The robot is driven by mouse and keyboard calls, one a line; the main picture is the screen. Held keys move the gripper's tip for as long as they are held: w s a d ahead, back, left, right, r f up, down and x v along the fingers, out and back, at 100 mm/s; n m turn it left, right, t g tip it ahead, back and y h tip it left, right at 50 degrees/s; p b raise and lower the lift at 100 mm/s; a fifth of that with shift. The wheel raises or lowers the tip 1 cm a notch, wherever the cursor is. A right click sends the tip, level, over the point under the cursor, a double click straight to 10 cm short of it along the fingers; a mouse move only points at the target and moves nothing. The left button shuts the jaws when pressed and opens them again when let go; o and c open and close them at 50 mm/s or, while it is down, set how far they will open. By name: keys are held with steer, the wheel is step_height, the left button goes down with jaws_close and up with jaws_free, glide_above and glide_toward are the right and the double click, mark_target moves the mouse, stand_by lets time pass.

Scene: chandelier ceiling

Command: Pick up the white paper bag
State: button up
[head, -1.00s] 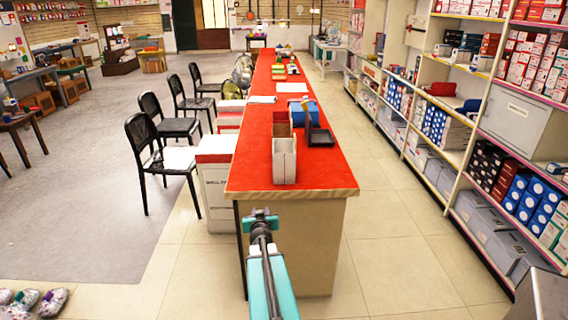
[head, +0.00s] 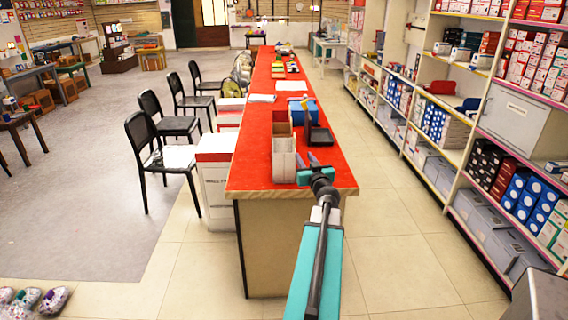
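A white, upright, open-topped container with a tan inside, which looks like the white paper bag (head: 284,166), stands near the front end of the red-topped counter (head: 256,184). My gripper (head: 307,160) is just right of it, above the counter's front part. Its two grey fingers look spread apart with nothing between them. I cannot tell whether a finger touches the container.
A black tray-like item (head: 321,137) and a blue box (head: 304,113) lie behind my gripper. Papers and small items lie farther back. Black chairs (head: 150,150) line the left side, and stocked shelves (head: 446,120) the right. The tiled aisle (head: 385,200) is clear.

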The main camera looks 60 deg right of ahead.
mark_target(284, 155)
steer(key=shift+w+d, duration=0.1)
steer(key=x, duration=0.8)
steer(key=shift+w, duration=0.25)
steer(key=shift+d, duration=0.1)
stand_by(0.5)
steer(key=shift+x, duration=2.6)
steer(key=shift+f, duration=0.15)
jaws_close()
